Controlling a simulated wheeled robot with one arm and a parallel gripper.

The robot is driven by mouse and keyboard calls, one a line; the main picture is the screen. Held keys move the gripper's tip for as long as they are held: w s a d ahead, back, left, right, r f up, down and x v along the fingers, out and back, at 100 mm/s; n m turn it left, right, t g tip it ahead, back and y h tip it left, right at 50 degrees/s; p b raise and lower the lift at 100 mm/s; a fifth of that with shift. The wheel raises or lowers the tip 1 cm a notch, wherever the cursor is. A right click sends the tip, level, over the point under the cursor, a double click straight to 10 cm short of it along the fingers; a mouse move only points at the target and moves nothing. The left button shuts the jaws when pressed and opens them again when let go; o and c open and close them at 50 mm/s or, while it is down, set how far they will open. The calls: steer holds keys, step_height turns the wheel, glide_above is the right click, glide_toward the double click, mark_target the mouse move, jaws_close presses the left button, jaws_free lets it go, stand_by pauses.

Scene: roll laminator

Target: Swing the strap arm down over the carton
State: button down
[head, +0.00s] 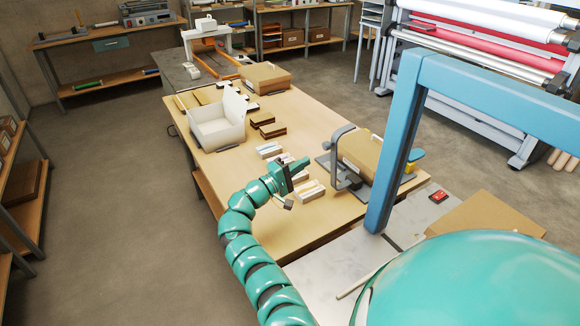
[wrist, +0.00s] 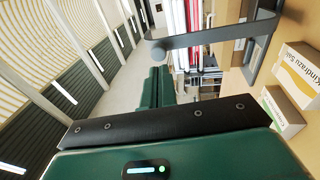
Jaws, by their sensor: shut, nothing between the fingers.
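The strap arm (head: 337,151) is a grey bent bar standing up at the left side of the brown carton (head: 363,153). The carton rests on a dark base plate on the wooden table. In the wrist view the strap arm (wrist: 215,37) runs across the top, with a round knob at its left end. My gripper (head: 303,164) is left of the strap arm, above the table, and appears apart from it. Its green fingers (wrist: 161,84) are shut together and empty in the wrist view, pointing toward the bar. The carton is not clearly identifiable in the wrist view.
Small white boxes (head: 309,190) lie on the table below my gripper; printed boxes (wrist: 283,110) show at right in the wrist view. An open white box (head: 217,127) stands further back. A blue frame (head: 397,140) rises right of the carton. The left floor is clear.

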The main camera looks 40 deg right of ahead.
mark_target(325, 149)
steer(key=d+p, duration=0.1)
steer(key=d, duration=0.1)
steer(key=d+r+p, duration=0.1)
steer(key=d, duration=0.2)
steer(key=shift+s+r, duration=0.1)
steer(key=shift+r, duration=0.05)
steer(key=shift+d, duration=0.55)
